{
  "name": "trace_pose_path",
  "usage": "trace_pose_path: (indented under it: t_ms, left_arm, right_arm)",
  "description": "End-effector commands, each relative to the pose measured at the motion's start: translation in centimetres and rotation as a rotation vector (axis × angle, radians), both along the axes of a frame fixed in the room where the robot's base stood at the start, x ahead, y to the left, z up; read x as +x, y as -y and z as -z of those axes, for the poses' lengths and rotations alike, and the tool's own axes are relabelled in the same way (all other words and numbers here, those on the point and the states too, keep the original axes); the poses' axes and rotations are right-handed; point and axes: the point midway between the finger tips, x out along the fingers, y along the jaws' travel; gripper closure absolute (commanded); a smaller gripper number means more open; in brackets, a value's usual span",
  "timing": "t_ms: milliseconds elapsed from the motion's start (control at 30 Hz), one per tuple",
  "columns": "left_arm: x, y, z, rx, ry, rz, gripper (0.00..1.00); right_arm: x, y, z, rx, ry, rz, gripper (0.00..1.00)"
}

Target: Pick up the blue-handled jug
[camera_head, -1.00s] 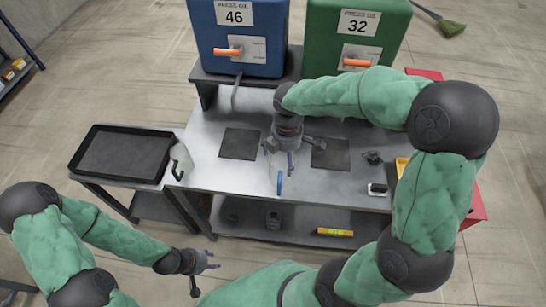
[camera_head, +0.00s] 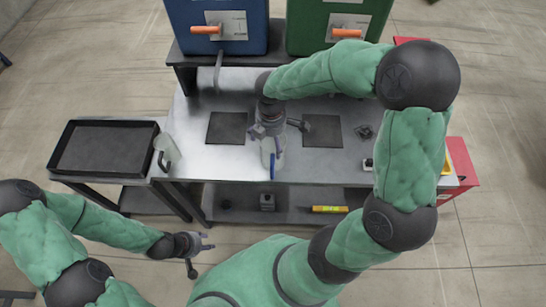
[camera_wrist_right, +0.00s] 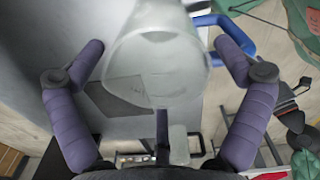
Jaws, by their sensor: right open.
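The blue-handled jug (camera_head: 279,143) is a pale, translucent vessel near the front edge of the metal table, between two dark square mats. Its blue handle (camera_head: 273,167) faces the front edge. My right gripper (camera_head: 279,128) is open, with its fingers spread to either side of the jug's upper part. In the right wrist view the jug (camera_wrist_right: 155,70) lies between the two purple fingers, with a visible gap on each side. Its blue handle (camera_wrist_right: 238,35) is at the upper right there. My left gripper (camera_head: 203,257) is open and empty, low in front of the table.
A second pale jug with a dark handle (camera_head: 168,150) stands at the table's left end, beside a black tray (camera_head: 62,150). A blue bin (camera_head: 215,45) and a green bin (camera_head: 330,12) with orange levers stand behind. A yellow item (camera_head: 330,209) lies on the lower shelf.

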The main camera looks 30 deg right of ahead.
Motion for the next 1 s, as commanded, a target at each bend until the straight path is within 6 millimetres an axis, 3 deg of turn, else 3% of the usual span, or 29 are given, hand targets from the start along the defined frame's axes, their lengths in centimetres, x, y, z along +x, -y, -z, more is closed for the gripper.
trace_pose_path:
  t_ms: [33, 200, 433, 467, 600, 667, 1000]
  left_arm:
    - [0.0, 0.0, 0.7, 0.000, 0.000, 0.000, 0.60]
    - [0.0, 0.0, 1.5, 0.000, 0.000, 0.000, 0.60]
    - [0.0, 0.0, 1.4, 0.000, 0.000, 0.000, 0.60]
    - [0.0, 0.0, 1.4, 0.000, 0.000, 0.000, 0.60]
    - [0.0, 0.0, 1.4, 0.000, 0.000, 0.000, 0.60]
    - [0.0, 0.0, 1.4, 0.000, 0.000, 0.000, 0.60]
    - [0.0, 0.0, 1.3, 0.000, 0.000, 0.000, 0.60]
  right_arm:
    - [-0.2, -0.1, 1.2, 0.000, -0.002, 0.000, 0.00]
    - [-0.2, -0.1, 3.2, 0.001, -0.001, 0.001, 0.00]
    - [-0.2, -0.1, 3.3, 0.001, 0.000, 0.001, 0.00]
    - [-0.2, -0.1, 3.3, 0.001, 0.000, 0.001, 0.03]
    - [-0.2, -0.1, 3.3, 0.001, 0.000, 0.001, 0.42]
    - [-0.2, -0.1, 3.3, 0.001, 0.000, 0.001, 0.56]
    - [-0.2, -0.1, 3.3, 0.001, -0.001, 0.001, 0.56]
